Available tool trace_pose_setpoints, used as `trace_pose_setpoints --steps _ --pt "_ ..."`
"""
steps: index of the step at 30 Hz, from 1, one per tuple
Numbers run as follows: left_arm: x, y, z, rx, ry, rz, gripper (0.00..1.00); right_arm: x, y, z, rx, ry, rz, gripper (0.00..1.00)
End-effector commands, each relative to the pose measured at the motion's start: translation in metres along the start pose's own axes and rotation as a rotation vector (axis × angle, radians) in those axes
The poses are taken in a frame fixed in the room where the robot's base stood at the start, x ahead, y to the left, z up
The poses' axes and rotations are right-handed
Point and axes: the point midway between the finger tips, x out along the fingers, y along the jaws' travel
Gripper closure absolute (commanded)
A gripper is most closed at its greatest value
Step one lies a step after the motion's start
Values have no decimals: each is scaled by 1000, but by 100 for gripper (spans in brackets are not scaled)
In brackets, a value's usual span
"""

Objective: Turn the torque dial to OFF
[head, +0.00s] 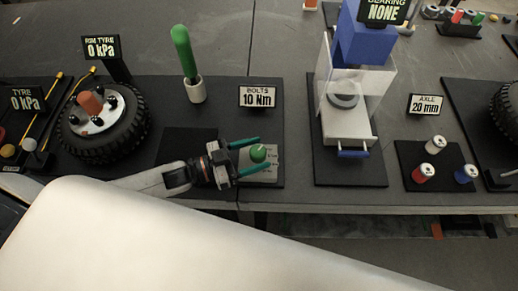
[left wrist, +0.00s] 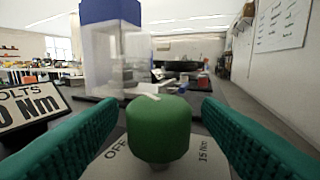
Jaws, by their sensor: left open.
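The torque dial (head: 258,153) is a green knob on a light grey plate (head: 262,174), with a display reading "BOLTS 10 Nm" (head: 257,97) behind it. My left gripper (head: 248,156) is open, its two green fingers on either side of the knob. In the left wrist view the green knob (left wrist: 158,128) stands centred between the fingers, with gaps showing on both sides. A white mark is on top of the knob. The plate reads "OFF" to its left and "15 Nm" to its right. My right gripper is not in view.
A green-handled tool (head: 185,52) stands upright in a white holder. A wheel (head: 103,120) lies at the left. A blue and clear press (head: 347,90) stands to the right of the dial. Several small cans (head: 435,144) stand further right.

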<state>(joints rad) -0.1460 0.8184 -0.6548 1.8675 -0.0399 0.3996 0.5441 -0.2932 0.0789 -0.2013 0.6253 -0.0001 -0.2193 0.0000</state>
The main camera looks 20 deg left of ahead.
Motion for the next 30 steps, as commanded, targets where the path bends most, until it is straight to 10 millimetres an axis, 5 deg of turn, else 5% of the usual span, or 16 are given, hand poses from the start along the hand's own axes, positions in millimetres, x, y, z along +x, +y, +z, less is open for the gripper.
trace_pose_setpoints --steps 14,22,30 --pt "15 0 0 2 1 0 41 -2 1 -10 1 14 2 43" --pt "15 0 0 1 0 0 85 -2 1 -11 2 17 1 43" --pt "15 -1 2 -3 -2 33 85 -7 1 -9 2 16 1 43"
